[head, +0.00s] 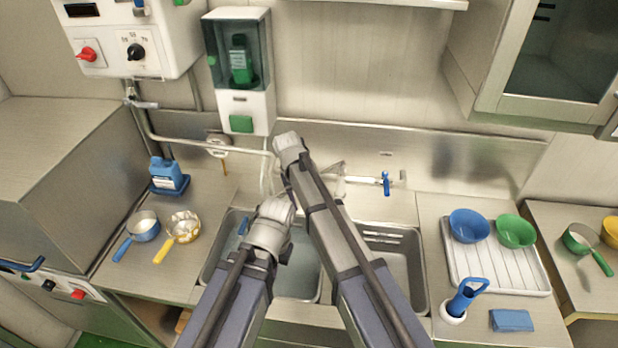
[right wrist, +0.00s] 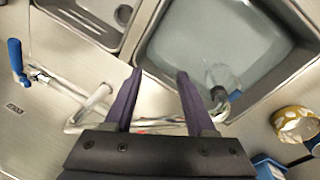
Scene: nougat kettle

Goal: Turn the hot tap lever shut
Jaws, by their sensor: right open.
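The tap (head: 362,180) is on the wall behind the sink, partly hidden by my right arm. Its blue lever (head: 385,183) shows at the right end, and also in the right wrist view (right wrist: 15,56). The hot lever is not clearly seen; a small red patch (right wrist: 143,131) shows beside the metal pipe, just beyond my right gripper's palm. My right gripper (right wrist: 159,75) is open and empty, its fingers over the sink edge beside the tap spout (right wrist: 98,98). In the head view it is hidden behind the arm. My left gripper cannot be made out.
The left basin (right wrist: 215,40) holds water and a clear object. A drying rack (head: 500,275) with bowls stands right. A soap dispenser (head: 240,70) hangs above.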

